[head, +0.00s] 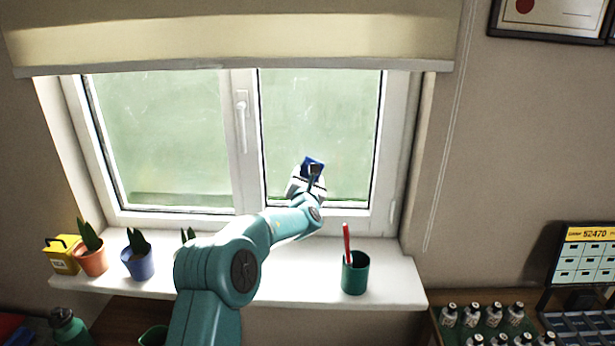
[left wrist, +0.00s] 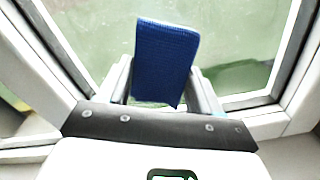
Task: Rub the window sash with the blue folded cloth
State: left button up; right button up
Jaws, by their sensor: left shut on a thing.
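The window sash (head: 372,215) is the white-framed right pane with cloudy, streaked glass; its frame also shows in the left wrist view (left wrist: 262,127). My left gripper (head: 312,172) is raised in front of the lower part of this pane. It is shut on the blue folded cloth (head: 313,163), which stands up between the fingers in the left wrist view (left wrist: 165,60). I cannot tell whether the cloth touches the glass. My right gripper is not in view.
The sill (head: 392,282) holds a green cup (head: 355,275) with a red pen (head: 347,244), a yellow box (head: 64,256) and potted plants (head: 138,260) at left. A window handle (head: 241,118) is left of the right pane. Several small bottles (head: 492,315) stand at lower right.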

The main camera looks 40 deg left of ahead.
pick_arm(q)
jog(key=shift+s+d+r, duration=0.1)
jog(key=shift+s+r, duration=0.05)
dwell(0.4)
jog(key=shift+w+a, duration=0.2)
jog(key=shift+w, duration=0.05)
jog(key=shift+w+a, duration=0.15)
jog(key=shift+w, duration=0.05)
jog(key=shift+w+p, duration=0.1)
jog(key=shift+p, duration=0.25)
jog(key=shift+a, duration=0.1)
jog(key=shift+w+a, duration=0.2)
jog(key=shift+w, duration=0.1)
